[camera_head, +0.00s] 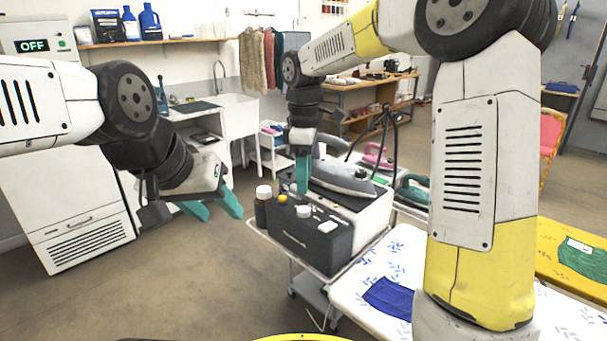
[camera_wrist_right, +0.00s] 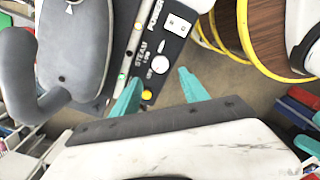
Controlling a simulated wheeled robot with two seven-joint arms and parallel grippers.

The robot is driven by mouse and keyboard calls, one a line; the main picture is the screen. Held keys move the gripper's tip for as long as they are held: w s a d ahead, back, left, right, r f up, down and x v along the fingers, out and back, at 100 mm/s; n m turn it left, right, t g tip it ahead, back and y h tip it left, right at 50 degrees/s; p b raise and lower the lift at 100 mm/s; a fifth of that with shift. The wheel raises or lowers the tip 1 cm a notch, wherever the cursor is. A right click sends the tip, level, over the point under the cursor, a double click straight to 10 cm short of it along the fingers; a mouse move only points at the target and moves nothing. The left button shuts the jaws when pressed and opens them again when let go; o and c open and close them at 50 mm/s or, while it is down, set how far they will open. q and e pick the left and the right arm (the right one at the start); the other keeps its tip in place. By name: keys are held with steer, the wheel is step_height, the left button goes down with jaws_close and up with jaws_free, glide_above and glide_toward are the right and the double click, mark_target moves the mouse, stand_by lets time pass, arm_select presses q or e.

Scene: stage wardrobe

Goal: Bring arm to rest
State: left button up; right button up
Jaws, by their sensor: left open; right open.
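My left gripper (camera_head: 218,210) hangs over the floor on the left, open, its teal fingers apart and nothing between them. My right gripper (camera_head: 302,178) points down close to the steam station (camera_head: 322,250) on the trolley, beside the grey iron (camera_head: 345,178). In the right wrist view the teal fingers of my right gripper (camera_wrist_right: 160,88) are open and empty. The control panel (camera_wrist_right: 150,45), marked STEAM and POWER, lies between and beyond them, and the iron (camera_wrist_right: 72,45) is at the left. I cannot tell whether a fingertip touches the panel.
A brown bottle with a white cap (camera_head: 263,205) stands at the trolley's left edge. An ironing board (camera_head: 347,290) with a blue cloth (camera_head: 390,297) is at the front right. A sink (camera_head: 235,115) and hanging clothes (camera_head: 262,60) are behind. Floor is clear at the left.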

steer(key=shift+s+d+r, duration=0.25)
steer(key=s+d+r+m+t+y, duration=0.1)
steer(key=s+d+r+m+t, duration=0.1)
steer(key=s+d+m, duration=0.4)
steer(key=s+d+r+m+t+y, duration=0.1)
steer(key=s+d+m+t, duration=0.3)
steer(key=s, duration=1)
steer(key=shift+s+d+r+m, duration=0.2)
steer(key=shift+d+r+m, duration=0.35)
steer(key=shift+d+m, duration=1.7)
steer(key=shift+a+m, duration=0.65)
